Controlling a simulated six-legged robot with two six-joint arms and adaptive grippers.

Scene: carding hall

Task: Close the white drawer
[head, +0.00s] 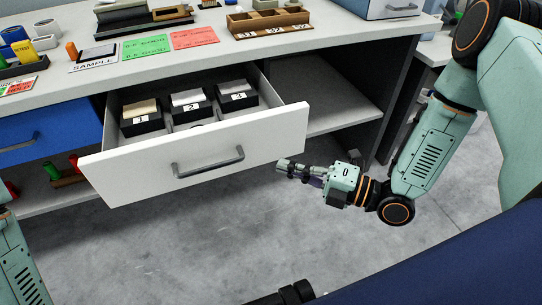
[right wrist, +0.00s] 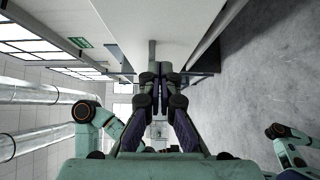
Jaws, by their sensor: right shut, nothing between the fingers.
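The white drawer (head: 210,150) is pulled out from under the counter, with a grey bar handle (head: 208,162) on its front. Inside are several black boxes, among them ones labelled 1 (head: 142,119), 2 (head: 191,104) and 3 (head: 237,95). My right gripper (head: 281,166) is shut and empty, just below and in front of the drawer's right end in the head view. Its closed fingers (right wrist: 156,85) also show in the right wrist view, pointing along a pale panel. Contact with the drawer cannot be told.
A closed blue drawer (head: 50,134) is left of the white one. Open grey shelving (head: 325,100) is behind its right end. The countertop (head: 335,30) holds cards, trays and a wooden block (head: 268,22). Grey floor (head: 150,255) in front is clear.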

